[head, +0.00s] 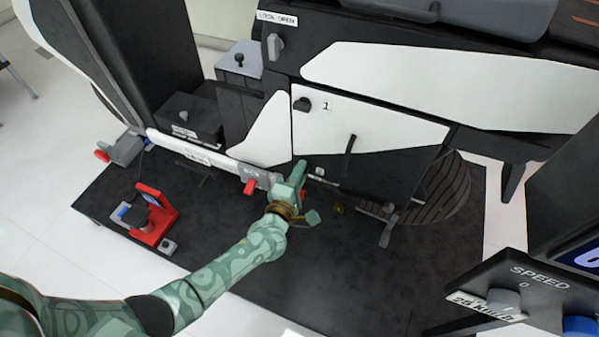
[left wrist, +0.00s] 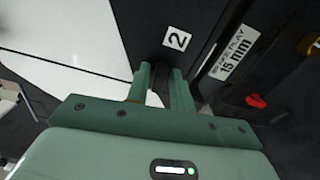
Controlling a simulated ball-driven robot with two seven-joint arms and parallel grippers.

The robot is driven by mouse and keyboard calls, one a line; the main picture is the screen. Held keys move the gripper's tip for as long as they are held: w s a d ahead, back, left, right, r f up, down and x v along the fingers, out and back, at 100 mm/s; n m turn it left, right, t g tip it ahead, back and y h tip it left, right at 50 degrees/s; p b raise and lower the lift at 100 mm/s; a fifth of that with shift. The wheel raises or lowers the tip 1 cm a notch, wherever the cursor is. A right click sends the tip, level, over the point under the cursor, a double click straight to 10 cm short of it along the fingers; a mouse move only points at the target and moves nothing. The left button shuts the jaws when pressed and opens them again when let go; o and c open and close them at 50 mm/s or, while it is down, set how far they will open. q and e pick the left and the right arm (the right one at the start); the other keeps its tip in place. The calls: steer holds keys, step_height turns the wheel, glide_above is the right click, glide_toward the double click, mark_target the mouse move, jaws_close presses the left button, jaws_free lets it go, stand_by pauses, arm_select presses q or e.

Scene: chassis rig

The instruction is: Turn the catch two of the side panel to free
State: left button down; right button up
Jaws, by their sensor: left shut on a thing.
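The side panel (head: 375,125) is white and black, with a dark bar handle in its middle. Catch one, a dark knob (head: 303,104), sits at its upper left beside a "1" label. My left gripper (head: 299,172) is at the panel's lower left corner, beside the small "2" label (head: 320,171). In the left wrist view its green fingers (left wrist: 160,74) are closed just beside the "2" label (left wrist: 177,40), shut on the dark catch two. The catch is mostly hidden by the fingers, so its angle cannot be told. My right gripper is in neither view.
A red and black device (head: 153,214) stands on the dark mat at the left. A long white bar with a red tab (head: 250,187) runs close to my left gripper. A brown ribbed roller (head: 440,190) is at the right. A speed console (head: 520,285) fills the lower right.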

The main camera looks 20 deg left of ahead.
arm_select(q)
steer(key=shift+m, duration=0.7)
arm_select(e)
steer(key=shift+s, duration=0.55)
arm_select(q)
steer(key=c, duration=1.4)
jaws_free()
steer(key=shift+f, duration=0.1)
steer(key=shift+c, duration=0.2)
